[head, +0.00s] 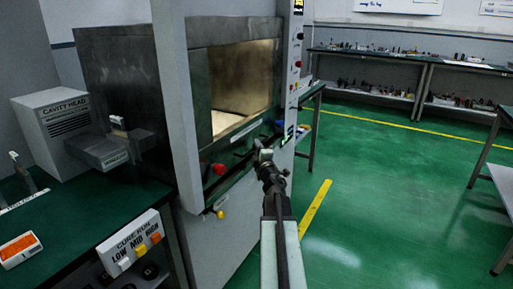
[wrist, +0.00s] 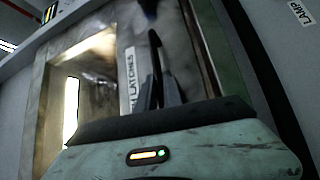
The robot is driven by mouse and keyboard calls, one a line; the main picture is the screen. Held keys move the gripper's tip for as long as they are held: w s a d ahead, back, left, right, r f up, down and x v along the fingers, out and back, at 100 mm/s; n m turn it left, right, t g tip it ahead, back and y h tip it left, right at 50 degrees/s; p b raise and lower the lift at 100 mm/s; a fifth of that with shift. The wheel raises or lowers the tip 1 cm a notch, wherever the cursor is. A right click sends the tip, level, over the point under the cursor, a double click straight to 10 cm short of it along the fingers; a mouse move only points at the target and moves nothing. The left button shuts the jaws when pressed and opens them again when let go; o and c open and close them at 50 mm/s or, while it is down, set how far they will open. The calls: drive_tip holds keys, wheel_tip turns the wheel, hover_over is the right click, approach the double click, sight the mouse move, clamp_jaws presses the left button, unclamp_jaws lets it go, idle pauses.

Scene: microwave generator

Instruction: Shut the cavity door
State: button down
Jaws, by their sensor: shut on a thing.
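The cavity machine's front shows a lit, open cavity (head: 242,85) behind a metal frame. A metal panel with a white label strip (head: 246,131) crosses its lower edge; I take this for part of the cavity door (head: 226,150). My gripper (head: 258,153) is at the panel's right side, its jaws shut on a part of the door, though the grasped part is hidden. In the wrist view the dark fingers (wrist: 157,75) stand close together beside the label reading "LATCHING" (wrist: 130,78), with the bright opening to the left.
A red knob (head: 218,169) and a yellow knob (head: 220,214) are on the machine's front. Green floor (head: 390,190) to the right is clear.

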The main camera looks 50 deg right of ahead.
drive_tip(key=shift+s+d+f+b, duration=0.15)
drive_tip(key=shift+s+f+b, duration=0.15)
drive_tip(key=shift+f, duration=0.4)
drive_tip(key=shift+w, duration=0.1)
drive_tip(key=c, duration=1.9)
unclamp_jaws()
drive_tip(key=o, duration=0.4)
drive_tip(key=shift+w+d+f, duration=0.1)
drive_tip(key=shift+f, duration=0.1)
drive_tip(key=shift+r, duration=0.1)
